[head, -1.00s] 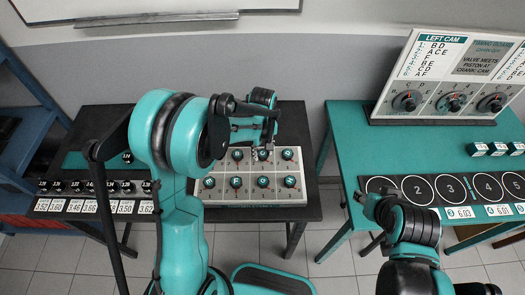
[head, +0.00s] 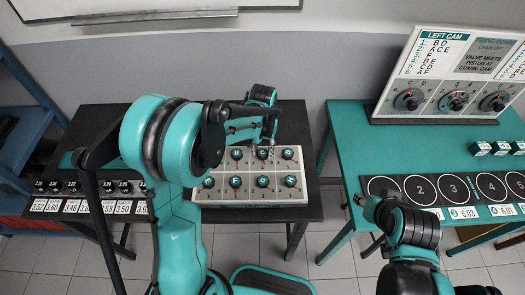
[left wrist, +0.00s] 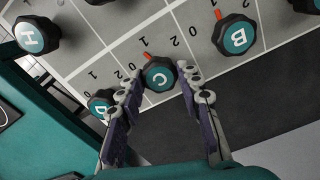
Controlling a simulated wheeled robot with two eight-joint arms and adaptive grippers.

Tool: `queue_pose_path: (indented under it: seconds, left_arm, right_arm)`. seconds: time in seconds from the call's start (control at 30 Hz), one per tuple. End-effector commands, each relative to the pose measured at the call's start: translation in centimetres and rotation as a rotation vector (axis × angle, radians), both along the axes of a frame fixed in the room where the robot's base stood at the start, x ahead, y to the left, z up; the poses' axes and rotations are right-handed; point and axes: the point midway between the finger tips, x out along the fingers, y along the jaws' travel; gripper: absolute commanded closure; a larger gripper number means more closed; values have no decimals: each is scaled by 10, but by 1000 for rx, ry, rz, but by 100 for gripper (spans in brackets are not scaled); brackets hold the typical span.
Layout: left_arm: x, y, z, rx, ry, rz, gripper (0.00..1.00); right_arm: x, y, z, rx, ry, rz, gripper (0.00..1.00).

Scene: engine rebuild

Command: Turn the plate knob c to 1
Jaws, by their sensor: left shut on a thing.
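The plate (head: 248,184) is a light panel with two rows of dark knobs with teal caps. Plate knob c (left wrist: 158,75) has a teal cap marked C and a red pointer toward the upper left of the wrist view. I cannot tell exactly which printed number it points at. My left gripper (left wrist: 160,88) is shut on knob c, one finger on each side. In the head view my left gripper (head: 266,153) is over the plate's far row. My right gripper (head: 362,202) is at the teal table's near left edge, its fingers too small to read.
Knobs B (left wrist: 238,37), D (left wrist: 100,103) and H (left wrist: 36,35) surround knob c, D close to one finger. Number cards (head: 90,206) and small knobs lie left of the plate. The teal table (head: 352,140) holds a dial board (head: 440,75) and numbered circles.

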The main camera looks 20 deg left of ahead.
Motion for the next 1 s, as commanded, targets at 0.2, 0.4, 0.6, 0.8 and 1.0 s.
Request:
queue_pose_path:
  seconds: [0.2, 0.4, 0.6, 0.8, 1.0]
  left_arm:
    - [0, 0, 0, 0, 1, -141, 94]
    - [0, 0, 0, 0, 1, -225, 94]
    - [0, 0, 0, 0, 1, -262, 94]
    - [0, 0, 0, 0, 1, -271, 94]
    - [0, 0, 0, 0, 1, -270, 94]
  right_arm:
    - [0, 0, -3, 0, 0, 0, 60]
    - [0, 0, -4, 0, 0, 0, 60]
    - [0, 0, -5, 0, 0, 0, 60]
    - [0, 0, -5, 0, 0, 0, 60]
    - [0, 0, -5, 0, 0, 0, 60]
